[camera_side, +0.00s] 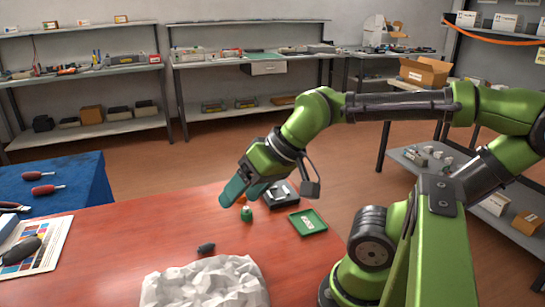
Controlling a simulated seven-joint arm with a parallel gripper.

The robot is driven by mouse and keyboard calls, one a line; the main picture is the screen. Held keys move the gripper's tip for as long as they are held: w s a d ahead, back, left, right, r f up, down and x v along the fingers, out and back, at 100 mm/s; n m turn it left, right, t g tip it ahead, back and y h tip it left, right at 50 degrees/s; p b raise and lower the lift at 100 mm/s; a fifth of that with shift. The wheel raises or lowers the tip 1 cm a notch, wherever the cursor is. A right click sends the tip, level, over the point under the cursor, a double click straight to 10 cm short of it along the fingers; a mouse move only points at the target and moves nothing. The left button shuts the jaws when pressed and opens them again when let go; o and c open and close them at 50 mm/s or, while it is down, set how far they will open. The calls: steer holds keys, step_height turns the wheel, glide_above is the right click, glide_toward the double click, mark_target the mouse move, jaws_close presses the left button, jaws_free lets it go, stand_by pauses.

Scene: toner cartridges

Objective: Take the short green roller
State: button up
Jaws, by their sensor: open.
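A small green piece (247,214) with a pale top stands on the red-brown table; it looks like the short green roller, though it is too small to be sure. My gripper (240,194) is above it and slightly to its left, pointing down and left, with teal fingers. The gripper is open, and I see nothing held between the fingers. The gripper and the green piece appear apart. A bit of an orange thing (241,198) shows behind the fingers, mostly hidden.
A black box-like unit (283,193) sits just behind the gripper. A green tray (308,222) lies to the right. A small black part (206,248) and a crumpled white bag (205,283) are in front. A blue cloth (70,182) with red-handled tools is at left.

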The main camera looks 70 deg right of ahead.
step_height(320, 180, down, 3)
steer(key=w+g, duration=0.2)
steer(key=m+g+h, duration=0.2)
steer(key=m+h, duration=0.2)
steer(key=h, duration=0.1)
glide_toward(246, 207)
steer(key=x, duration=0.5)
steer(key=shift+a+f, duration=0.15)
steer(key=shift+a, duration=0.25)
steer(key=x, duration=0.2)
steer(key=d+x, duration=0.1)
steer(key=x, duration=0.1)
steer(key=shift+w+f, duration=0.15)
steer(key=shift+f, duration=0.3)
steer(key=c, duration=1.1)
